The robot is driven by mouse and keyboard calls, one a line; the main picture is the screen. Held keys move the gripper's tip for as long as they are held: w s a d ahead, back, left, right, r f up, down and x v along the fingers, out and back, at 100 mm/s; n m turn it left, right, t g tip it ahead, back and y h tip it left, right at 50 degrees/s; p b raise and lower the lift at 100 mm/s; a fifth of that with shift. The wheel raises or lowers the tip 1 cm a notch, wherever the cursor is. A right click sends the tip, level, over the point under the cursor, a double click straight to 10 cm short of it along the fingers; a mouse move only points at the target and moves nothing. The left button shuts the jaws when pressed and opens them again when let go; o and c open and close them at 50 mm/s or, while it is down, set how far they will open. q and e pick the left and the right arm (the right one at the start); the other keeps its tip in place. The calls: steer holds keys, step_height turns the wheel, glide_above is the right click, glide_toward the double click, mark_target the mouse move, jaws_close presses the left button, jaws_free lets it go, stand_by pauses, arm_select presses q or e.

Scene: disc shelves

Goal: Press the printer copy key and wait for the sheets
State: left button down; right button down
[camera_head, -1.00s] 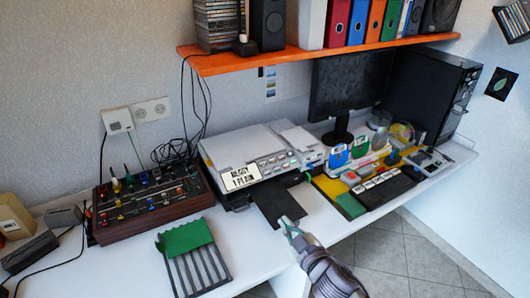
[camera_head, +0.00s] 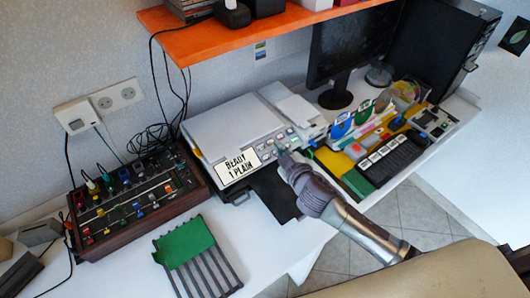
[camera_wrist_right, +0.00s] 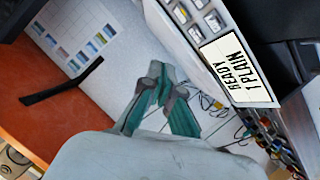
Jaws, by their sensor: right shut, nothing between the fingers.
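The white printer (camera_head: 232,130) stands on the desk, with a row of grey keys (camera_head: 279,141) on its front panel. Its label reads "READY 1 PLAIN" (camera_head: 238,166); the label also shows in the right wrist view (camera_wrist_right: 238,68). A black sheet or tray (camera_head: 275,194) juts from the printer's front, with no printed sheets visible on it. My right gripper (camera_head: 281,155) is shut and empty, its tip close to the key panel in the head view; I cannot tell whether it touches. In the right wrist view its teal fingers (camera_wrist_right: 155,88) are together beside the panel. My left gripper is not in view.
A mixer box with coloured knobs (camera_head: 133,205) stands left of the printer. A green and grey rack (camera_head: 198,258) lies in front. A monitor (camera_head: 345,40), dark tower (camera_head: 435,50) and disc trays (camera_head: 375,130) are at right. An orange shelf (camera_head: 240,38) hangs above.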

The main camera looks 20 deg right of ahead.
mark_target(267, 157)
steer(key=shift+w+a+f+b, duration=0.25)
steer(key=shift+w+f+b, duration=0.45)
steer(key=shift+f+b, duration=0.6)
steer(key=shift+w+a+f+b, duration=0.25)
steer(key=shift+w+f+b, duration=0.5)
steer(key=shift+f+b, duration=0.55)
steer(key=shift+w+a+f+b, duration=0.25)
steer(key=shift+w+f+b, duration=0.45)
steer(key=shift+f+b, duration=0.6)
steer(key=shift+f, duration=0.15)
steer(key=shift+w+f, duration=0.15)
steer(key=shift+f, duration=0.1)
steer(key=shift+w+a+f+b, duration=0.1)
steer(key=shift+w+f+b, duration=0.1)
steer(key=shift+f+b, duration=0.25)
steer(key=shift+r, duration=0.25)
steer(key=shift+s+r+p, duration=0.4)
steer(key=shift+r+p, duration=0.2)
steer(key=shift+p, duration=0.15)
